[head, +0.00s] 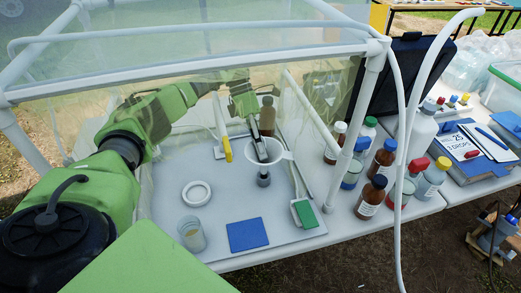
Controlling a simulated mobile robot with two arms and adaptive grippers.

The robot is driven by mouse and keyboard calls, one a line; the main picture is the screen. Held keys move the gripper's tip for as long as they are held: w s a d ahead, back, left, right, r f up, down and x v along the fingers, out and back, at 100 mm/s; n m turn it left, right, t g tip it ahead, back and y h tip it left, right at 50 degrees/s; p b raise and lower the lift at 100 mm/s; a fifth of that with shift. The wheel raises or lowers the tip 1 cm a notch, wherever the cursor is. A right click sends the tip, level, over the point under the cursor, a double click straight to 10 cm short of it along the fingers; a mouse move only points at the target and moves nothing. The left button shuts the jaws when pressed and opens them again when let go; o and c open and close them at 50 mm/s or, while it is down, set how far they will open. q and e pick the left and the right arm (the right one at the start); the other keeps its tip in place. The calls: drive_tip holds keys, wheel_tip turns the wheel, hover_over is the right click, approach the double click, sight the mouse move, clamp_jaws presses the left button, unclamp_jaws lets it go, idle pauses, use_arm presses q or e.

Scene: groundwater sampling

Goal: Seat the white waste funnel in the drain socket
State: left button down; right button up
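The white waste funnel (280,154) is in the right half of the enclosed work area, its wide mouth facing up. My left gripper (262,153) reaches down from behind into the funnel's mouth; its fingers look close together on the funnel's wall, though the contact is partly hidden. A short dark grey cylinder (264,180), which looks like the drain socket, stands directly under the funnel. I cannot tell whether the funnel's stem is inside it or just above it. My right gripper is out of view.
A white ring (197,193), a clear jar (192,237) and a blue pad (247,235) lie on the tray. A brown bottle (267,115) stands behind the funnel. A green-and-white block (305,214) is at the right. White frame pipes (190,66) cross above; several bottles stand outside, right.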

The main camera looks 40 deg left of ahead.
use_arm(q)
drive_tip(key=shift+f, duration=0.15)
drive_tip(key=shift+f+b, duration=0.35)
drive_tip(key=shift+b, duration=0.05)
drive_tip(key=shift+f+b, duration=0.45)
drive_tip(key=shift+f, duration=0.1)
drive_tip(key=shift+f+b, duration=0.35)
drive_tip(key=shift+f, duration=0.1)
drive_tip(key=shift+f, duration=0.2)
drive_tip(key=shift+f+b, duration=0.1)
drive_tip(key=shift+b, duration=0.2)
drive_tip(key=shift+f, duration=0.3)
